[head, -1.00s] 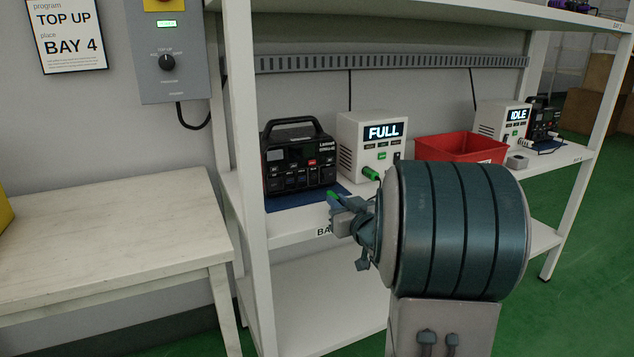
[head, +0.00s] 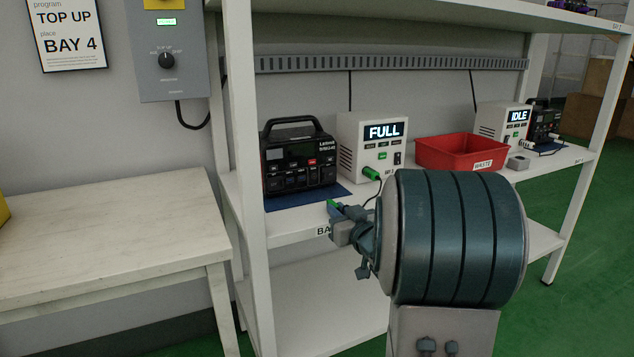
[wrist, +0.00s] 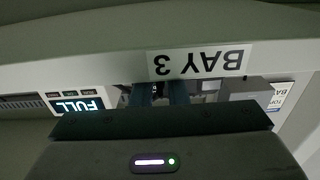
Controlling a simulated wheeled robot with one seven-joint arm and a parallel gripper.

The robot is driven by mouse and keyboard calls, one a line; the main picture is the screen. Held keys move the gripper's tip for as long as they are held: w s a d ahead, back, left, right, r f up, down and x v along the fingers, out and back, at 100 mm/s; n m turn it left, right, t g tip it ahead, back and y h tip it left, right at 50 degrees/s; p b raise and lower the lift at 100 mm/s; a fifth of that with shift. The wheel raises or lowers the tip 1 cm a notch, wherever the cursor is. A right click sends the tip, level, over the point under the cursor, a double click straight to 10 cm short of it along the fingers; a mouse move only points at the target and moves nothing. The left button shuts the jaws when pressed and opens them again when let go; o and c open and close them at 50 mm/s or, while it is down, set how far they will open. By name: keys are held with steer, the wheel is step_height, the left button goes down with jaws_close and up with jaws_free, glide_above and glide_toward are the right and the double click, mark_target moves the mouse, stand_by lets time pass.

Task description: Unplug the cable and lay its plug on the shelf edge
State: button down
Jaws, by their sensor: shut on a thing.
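My gripper (head: 338,211) is at the shelf's front edge (head: 290,238), shut on a small green plug (head: 332,203) whose tip shows above the fingers. The plug is apart from the black power station (head: 298,160), which stands on a blue mat (head: 300,197). A second green connector (head: 371,173) sits at the front of the white charger (head: 350,145) reading FULL. A dark cable (head: 378,187) hangs from it toward my gripper. In the wrist view the fingers (wrist: 160,94) reach under the BAY 3 label (wrist: 199,62); the plug is hidden there.
A red WASTE bin (head: 462,150) stands right of the charger. Farther right are an IDLE charger (head: 502,121) and another black station (head: 543,124). A shelf post (head: 243,140) stands left, beside a white table (head: 110,235). The lower shelf (head: 320,300) is bare.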

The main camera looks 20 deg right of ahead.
steer(key=shift+f, duration=0.15)
steer(key=c, duration=1.3)
jaws_free()
steer(key=shift+c, duration=0.2)
steer(key=s+p, duration=0.3)
steer(key=s, duration=1.1)
step_height(320, 180, up, 14)
steer(key=a+m+g+h+p, duration=0.2)
steer(key=a+g+h+p, duration=0.3)
steer(key=p, duration=1.3)
steer(key=s+a+r+n+g+y+p, duration=0.1)
steer(key=s+a+r+g+y+p, duration=0.3)
steer(key=s+a+r+g+p, duration=0.6)
steer(key=s+a+r+p, duration=0.3)
steer(key=s+r+p, duration=0.1)
steer(key=p, duration=0.3)
steer(key=shift+s+r+p, duration=0.25)
steer(key=shift+r+p, duration=0.1)
steer(key=shift+r, duration=0.1)
